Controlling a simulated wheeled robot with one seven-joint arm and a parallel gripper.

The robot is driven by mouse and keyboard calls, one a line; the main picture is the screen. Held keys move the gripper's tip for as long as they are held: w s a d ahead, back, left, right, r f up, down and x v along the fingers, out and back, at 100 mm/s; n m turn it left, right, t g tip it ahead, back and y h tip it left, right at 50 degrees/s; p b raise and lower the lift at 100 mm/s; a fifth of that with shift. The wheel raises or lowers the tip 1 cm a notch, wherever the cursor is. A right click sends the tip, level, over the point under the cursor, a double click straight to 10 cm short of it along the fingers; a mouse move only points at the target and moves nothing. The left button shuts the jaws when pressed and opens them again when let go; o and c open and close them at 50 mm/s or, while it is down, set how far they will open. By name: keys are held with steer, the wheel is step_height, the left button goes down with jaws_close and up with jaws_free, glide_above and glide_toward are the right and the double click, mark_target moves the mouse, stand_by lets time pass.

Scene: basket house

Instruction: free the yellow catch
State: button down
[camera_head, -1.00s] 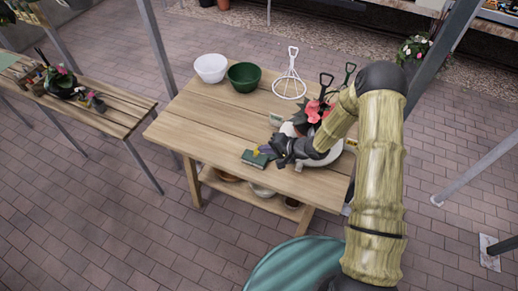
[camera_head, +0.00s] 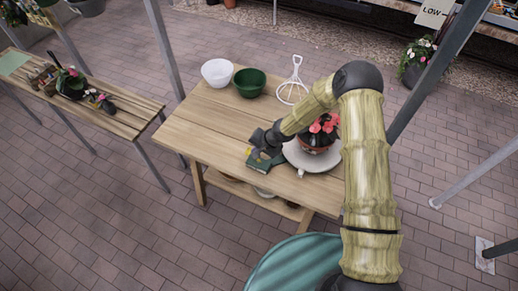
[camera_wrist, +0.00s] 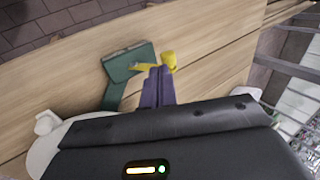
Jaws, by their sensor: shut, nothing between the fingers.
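The yellow catch (camera_wrist: 168,60) shows in the wrist view as a bright yellow piece with a thin arm reaching left over a dark green block (camera_wrist: 130,62). The green block (camera_head: 257,164) lies on the wooden table near its front edge in the head view, partly covered by my gripper. My gripper (camera_wrist: 158,72) has its purple fingers together and empty. Their tips are right at the near side of the yellow catch; I cannot tell whether they touch it. In the head view my gripper (camera_head: 258,152) is just above the green block.
A white dish (camera_head: 325,161) with a red-flowered pot (camera_head: 316,138) stands right of the gripper, under my forearm. The table's left part (camera_head: 205,125) is clear.

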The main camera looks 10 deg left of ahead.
steer(key=shift+r+p, duration=0.5)
steer(key=shift+r, duration=0.25)
step_height(320, 180, up, 14)
steer(key=s+d, duration=0.1)
steer(key=d, duration=0.2)
steer(key=shift+f, duration=0.15)
stand_by(0.4)
steer(key=shift+a, duration=0.1)
steer(key=shift+b, duration=0.3)
